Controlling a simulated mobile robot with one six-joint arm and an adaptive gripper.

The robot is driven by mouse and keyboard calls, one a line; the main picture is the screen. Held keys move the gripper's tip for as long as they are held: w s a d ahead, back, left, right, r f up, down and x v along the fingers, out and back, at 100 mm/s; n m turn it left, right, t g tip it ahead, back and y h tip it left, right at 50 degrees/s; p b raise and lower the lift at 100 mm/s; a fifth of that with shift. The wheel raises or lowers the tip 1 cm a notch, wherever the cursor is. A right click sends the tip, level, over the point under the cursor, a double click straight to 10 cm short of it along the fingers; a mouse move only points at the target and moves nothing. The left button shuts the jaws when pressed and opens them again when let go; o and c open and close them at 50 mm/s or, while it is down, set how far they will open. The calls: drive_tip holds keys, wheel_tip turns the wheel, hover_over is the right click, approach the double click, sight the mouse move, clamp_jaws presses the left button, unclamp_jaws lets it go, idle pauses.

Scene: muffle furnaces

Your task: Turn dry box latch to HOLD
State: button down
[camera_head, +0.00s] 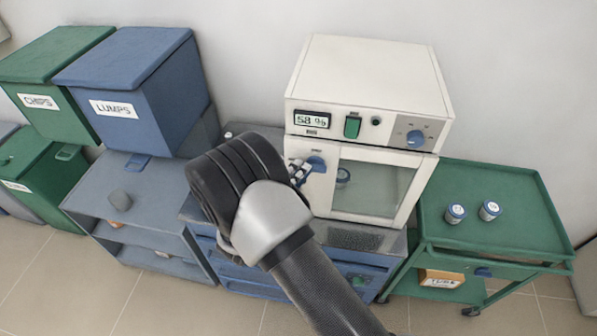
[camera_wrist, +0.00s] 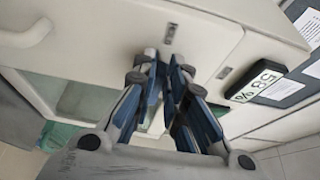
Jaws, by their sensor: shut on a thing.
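The dry box (camera_head: 365,75) is a white cabinet with a display reading 58 %, and its glass door (camera_head: 412,205) is closed or nearly so. The blue latch (camera_head: 317,163) is at the door's upper left, with my gripper (camera_head: 301,172) at it. In the wrist view, my gripper (camera_wrist: 163,72) has its fingers close together against the white front. It is shut on the latch, which the fingers mostly hide. I cannot read the latch's position mark. The display (camera_wrist: 258,82) also shows in the wrist view, right of the fingers.
A green switch (camera_head: 352,127) and a blue knob (camera_head: 415,138) are on the upper panel. A green cart (camera_head: 500,190) with two small jars stands at right. A blue bin (camera_head: 135,75) and green bin (camera_head: 50,60) stand at left.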

drive_tip(key=c, duration=1.6)
unclamp_jaws()
drive_tip(key=v, duration=1.2)
